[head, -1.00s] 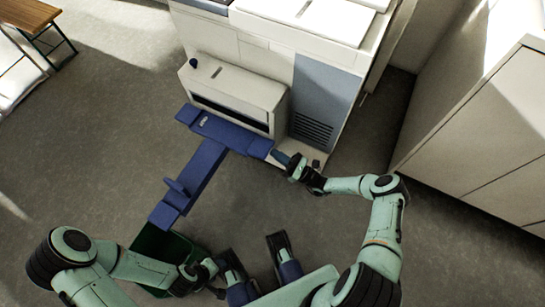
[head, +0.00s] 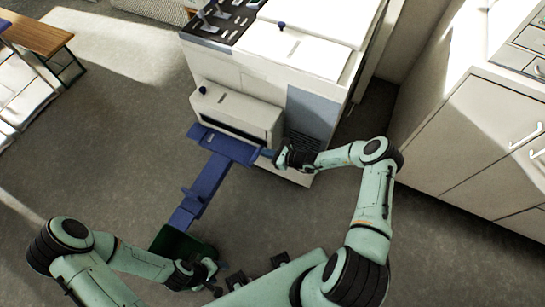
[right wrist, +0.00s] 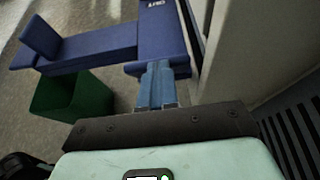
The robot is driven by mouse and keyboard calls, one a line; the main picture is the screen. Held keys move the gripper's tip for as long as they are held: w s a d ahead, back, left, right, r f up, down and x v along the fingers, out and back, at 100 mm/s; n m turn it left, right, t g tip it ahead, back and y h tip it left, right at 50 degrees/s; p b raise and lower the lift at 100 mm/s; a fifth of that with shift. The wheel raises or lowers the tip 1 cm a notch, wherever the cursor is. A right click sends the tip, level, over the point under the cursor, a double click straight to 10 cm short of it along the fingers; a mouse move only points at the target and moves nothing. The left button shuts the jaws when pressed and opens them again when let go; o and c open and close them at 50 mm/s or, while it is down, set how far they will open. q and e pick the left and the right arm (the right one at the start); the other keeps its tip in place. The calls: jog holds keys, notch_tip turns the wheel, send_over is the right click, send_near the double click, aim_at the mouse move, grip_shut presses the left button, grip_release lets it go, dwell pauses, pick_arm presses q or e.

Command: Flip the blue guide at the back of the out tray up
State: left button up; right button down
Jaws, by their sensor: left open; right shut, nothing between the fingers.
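The blue out tray (head: 208,182) runs out from the front of the white machine, with a wide cross part (head: 225,144) beside the slot. In the right wrist view, its long arm (right wrist: 90,47) shows at upper left. A small blue guide plate (right wrist: 40,36) stands up, leaning, near the tray's outer end; it also shows in the head view (head: 190,193). My right gripper (head: 269,153) is shut and empty at the right end of the cross part; its blue fingers (right wrist: 157,82) appear at or touching that end. My left gripper (head: 214,278) is open, low and away from the tray.
A dark green bin (head: 178,244) stands below the tray's outer end. The white machine (head: 240,118) rises behind the tray. Pale cabinets (head: 460,135) stand at right, a wooden bench (head: 38,36) at far left. The floor left of the tray is clear.

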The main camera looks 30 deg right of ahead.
pick_arm(q)
jog(key=shift+s+a+f, duration=0.1)
jog(key=shift+s+f, duration=0.05)
jog(key=shift+s, duration=0.6)
pick_arm(e)
jog(key=shift+w+a+r, duration=0.4)
jog(key=shift+w+a, duration=0.1)
pick_arm(q)
jog(key=shift+w, duration=0.2)
pick_arm(e)
jog(key=shift+w+r, duration=0.1)
pick_arm(q)
jog(key=shift+w+r, duration=0.3)
jog(key=shift+r, duration=0.2)
pick_arm(e)
jog(key=shift+r, duration=0.75)
pick_arm(q)
jog(key=shift+s, duration=0.1)
